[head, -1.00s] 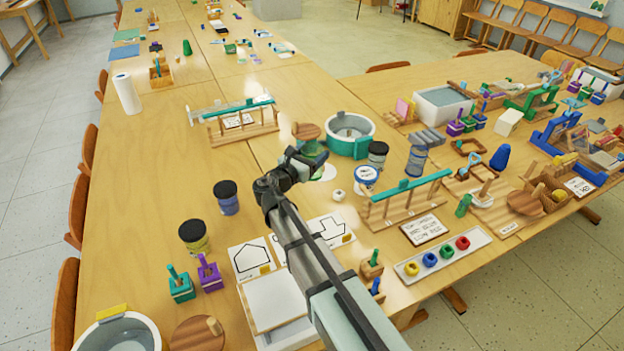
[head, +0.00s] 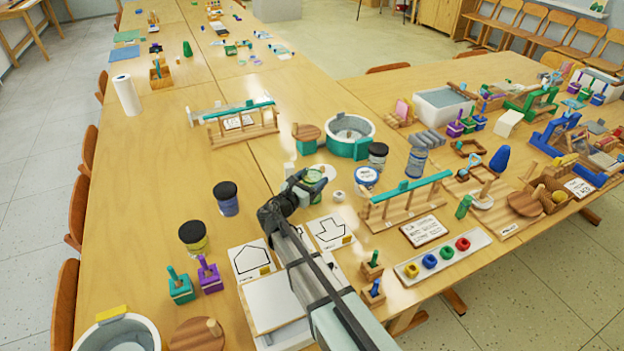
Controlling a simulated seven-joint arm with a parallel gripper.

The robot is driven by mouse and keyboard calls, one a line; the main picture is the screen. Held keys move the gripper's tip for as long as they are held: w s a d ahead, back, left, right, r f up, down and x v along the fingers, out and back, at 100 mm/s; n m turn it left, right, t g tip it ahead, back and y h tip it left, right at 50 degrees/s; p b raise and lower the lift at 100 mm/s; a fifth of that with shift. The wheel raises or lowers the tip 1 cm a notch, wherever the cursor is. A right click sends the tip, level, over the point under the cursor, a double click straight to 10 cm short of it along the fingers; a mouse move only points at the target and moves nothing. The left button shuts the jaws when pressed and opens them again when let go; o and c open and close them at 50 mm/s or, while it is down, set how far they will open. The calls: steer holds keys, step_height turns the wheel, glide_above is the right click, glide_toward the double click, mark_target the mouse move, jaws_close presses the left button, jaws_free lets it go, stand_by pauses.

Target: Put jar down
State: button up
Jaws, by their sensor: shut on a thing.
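The jar (head: 315,178) is a small pale green container, partly hidden by my gripper. My gripper (head: 307,185) is shut on it near the middle of the head view. The jar is in front of a white round patch (head: 327,170) on the table and covers part of it. I cannot tell whether the jar's base touches the table. The lower part of the jar is hidden behind the gripper.
A small white pot (head: 339,196) and a jar with a blue-and-white lid (head: 366,177) stand close on the right. A round teal-and-white tub (head: 350,134) is behind. A wooden rack (head: 405,203) is at the right. Open table lies to the left.

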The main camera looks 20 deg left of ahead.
steer(key=shift+f, duration=0.15)
steer(key=o, duration=1)
steer(key=shift+o, duration=0.2)
steer(key=shift+v, duration=3.75)
